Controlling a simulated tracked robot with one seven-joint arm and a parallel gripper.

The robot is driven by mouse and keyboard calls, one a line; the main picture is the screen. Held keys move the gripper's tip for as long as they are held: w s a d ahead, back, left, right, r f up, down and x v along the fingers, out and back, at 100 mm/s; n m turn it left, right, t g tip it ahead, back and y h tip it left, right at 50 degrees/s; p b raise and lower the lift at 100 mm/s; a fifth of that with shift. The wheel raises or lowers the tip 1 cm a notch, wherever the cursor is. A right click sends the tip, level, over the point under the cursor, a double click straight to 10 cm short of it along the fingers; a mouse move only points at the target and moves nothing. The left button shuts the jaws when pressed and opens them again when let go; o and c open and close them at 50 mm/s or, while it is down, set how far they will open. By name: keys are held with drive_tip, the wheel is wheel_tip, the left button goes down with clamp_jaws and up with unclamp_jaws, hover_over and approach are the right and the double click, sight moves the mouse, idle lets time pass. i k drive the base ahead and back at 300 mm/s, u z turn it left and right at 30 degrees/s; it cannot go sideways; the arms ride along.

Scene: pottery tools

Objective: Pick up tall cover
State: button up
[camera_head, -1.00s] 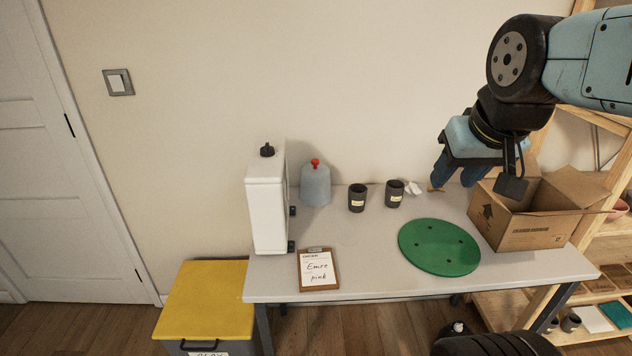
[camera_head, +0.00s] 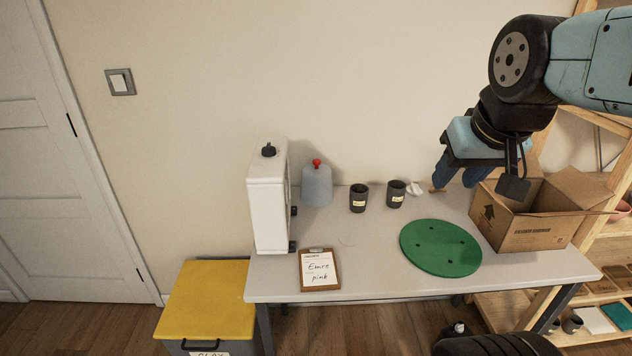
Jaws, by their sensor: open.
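A grey-blue, dome-topped cover (camera_head: 317,186) with a red knob stands upright at the back of the table, near the wall. A taller white case (camera_head: 267,211) with a black knob stands upright to its left, near the table's left end. No label shows which of them is called the tall cover. My gripper (camera_head: 453,182) is open and empty, with its blue fingers pointing down. It is well to the right of both, over the back right of the table beside the cardboard box.
Two dark cups (camera_head: 359,198) stand right of the grey-blue cover. A green disc (camera_head: 440,248) and a clipboard (camera_head: 320,270) lie on the grey table (camera_head: 370,280). The open cardboard box (camera_head: 540,232) fills the right end. A yellow-lidded bin (camera_head: 205,300) stands at lower left.

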sight(316, 188)
drive_tip(key=u, duration=1.6)
drive_tip(key=i, duration=0.1)
drive_tip(key=z, duration=3)
drive_tip(key=k, duration=1.3)
drive_tip(key=u, duration=0.85)
drive_tip(key=i, duration=1)
